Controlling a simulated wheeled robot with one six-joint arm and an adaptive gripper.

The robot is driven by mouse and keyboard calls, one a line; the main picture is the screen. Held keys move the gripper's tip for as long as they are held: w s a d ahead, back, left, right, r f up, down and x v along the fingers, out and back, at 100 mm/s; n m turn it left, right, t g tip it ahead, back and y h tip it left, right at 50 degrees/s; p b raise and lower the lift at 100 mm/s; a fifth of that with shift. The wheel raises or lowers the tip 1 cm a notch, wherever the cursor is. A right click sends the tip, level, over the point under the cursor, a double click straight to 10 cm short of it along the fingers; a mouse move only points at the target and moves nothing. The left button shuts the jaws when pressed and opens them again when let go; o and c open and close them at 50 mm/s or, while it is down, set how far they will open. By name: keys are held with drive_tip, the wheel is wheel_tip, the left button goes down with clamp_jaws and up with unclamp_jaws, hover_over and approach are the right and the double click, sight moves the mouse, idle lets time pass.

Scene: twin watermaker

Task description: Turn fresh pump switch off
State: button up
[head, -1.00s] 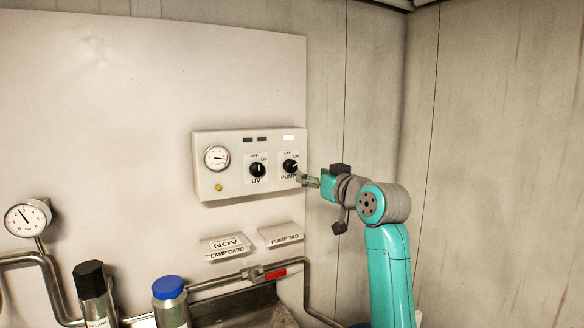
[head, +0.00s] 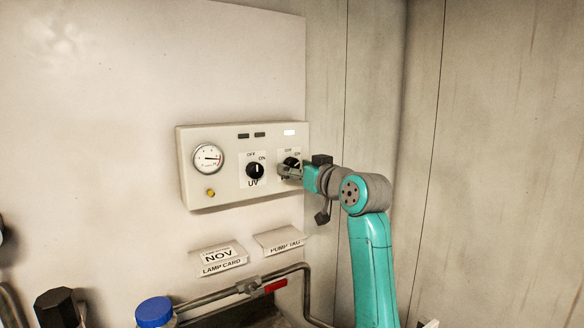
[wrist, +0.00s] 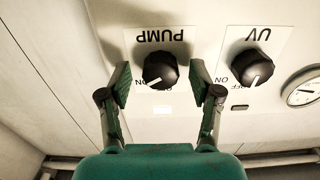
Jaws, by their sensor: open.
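The pump switch is a round black knob (head: 291,162) at the right of the white control box (head: 228,190). In the wrist view, which is upside down, the PUMP knob (wrist: 160,70) has its white mark pointing toward ON. My gripper (head: 286,172) is at the knob in the head view and partly covers it and its label. In the wrist view my gripper (wrist: 162,78) is open, with one finger on each side of the knob. Gaps show between the fingers and the knob.
A similar UV knob (head: 255,170) sits beside it, close to one finger in the wrist view. A gauge (head: 208,158) and a yellow button (head: 211,193) are further left. The lamp above PUMP (head: 289,133) is lit white. Cards, a pipe and a blue-capped bottle (head: 154,312) are below.

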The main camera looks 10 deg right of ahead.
drive_tip(key=c, duration=1.1)
drive_tip(key=shift+c, duration=0.2)
drive_tip(key=shift+n, duration=0.3)
drive_tip(key=n, duration=1.1)
drive_tip(key=shift+n, duration=0.3)
drive_tip(key=o, duration=1.1)
drive_tip(key=shift+o, duration=0.2)
